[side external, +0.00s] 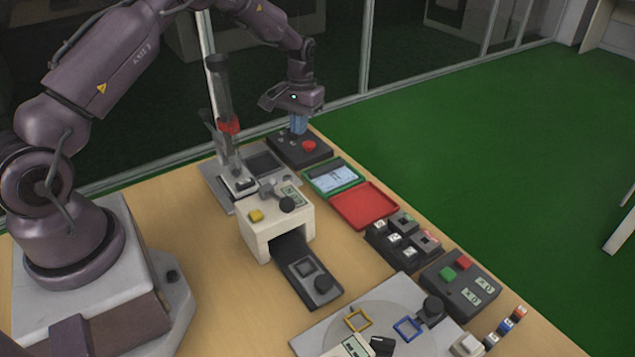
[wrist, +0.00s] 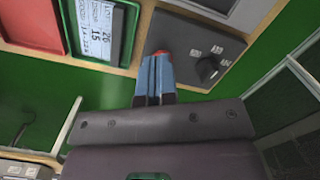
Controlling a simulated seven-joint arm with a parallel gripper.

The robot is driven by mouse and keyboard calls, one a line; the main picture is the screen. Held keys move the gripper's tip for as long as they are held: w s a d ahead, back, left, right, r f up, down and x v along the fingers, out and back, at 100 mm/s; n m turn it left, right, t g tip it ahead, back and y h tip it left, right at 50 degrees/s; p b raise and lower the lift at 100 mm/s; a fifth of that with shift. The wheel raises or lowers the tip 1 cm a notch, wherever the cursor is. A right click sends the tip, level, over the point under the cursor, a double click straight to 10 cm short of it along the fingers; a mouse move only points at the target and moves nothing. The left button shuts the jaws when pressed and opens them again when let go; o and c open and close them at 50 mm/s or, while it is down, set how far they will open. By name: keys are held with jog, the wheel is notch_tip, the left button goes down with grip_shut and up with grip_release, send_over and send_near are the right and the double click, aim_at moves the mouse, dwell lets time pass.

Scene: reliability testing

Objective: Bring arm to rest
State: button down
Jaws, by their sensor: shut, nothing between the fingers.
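My gripper (side external: 299,126) is at the far end of the table, pointing down over a dark control box (side external: 285,148). Its blue fingers are together with nothing between them. In the wrist view the fingertips (wrist: 158,58) reach over the near edge of the same box (wrist: 200,38), and a bit of the red button (wrist: 163,52) shows behind them. In the side view the red button (side external: 309,146) is just in front of and below the fingers. I cannot tell whether the fingers touch the box. A black knob (wrist: 207,68) is beside them.
A clear upright tube stand (side external: 222,100) is left of the gripper. A glass wall stands behind; green floor lies to the right.

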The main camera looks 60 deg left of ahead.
jog(key=s+d+r+m+t, duration=0.1)
jog(key=s+d+r, duration=0.45)
jog(key=r, duration=0.25)
jog(key=s+d+r+m+t, duration=0.1)
jog(key=s+d+r+m, duration=0.1)
jog(key=s+d+r, duration=0.55)
jog(key=s+d+r+m+t, duration=0.1)
jog(key=s+d+r+t, duration=0.1)
jog(key=s+r, duration=0.3)
jog(key=s+d+r+m+t, duration=0.1)
jog(key=s+d+r+t, duration=0.1)
jog(key=s+r, duration=0.3)
jog(key=shift+s+d+m+t, duration=0.3)
jog(key=shift+s+d, duration=0.55)
jog(key=shift+s, duration=1.1)
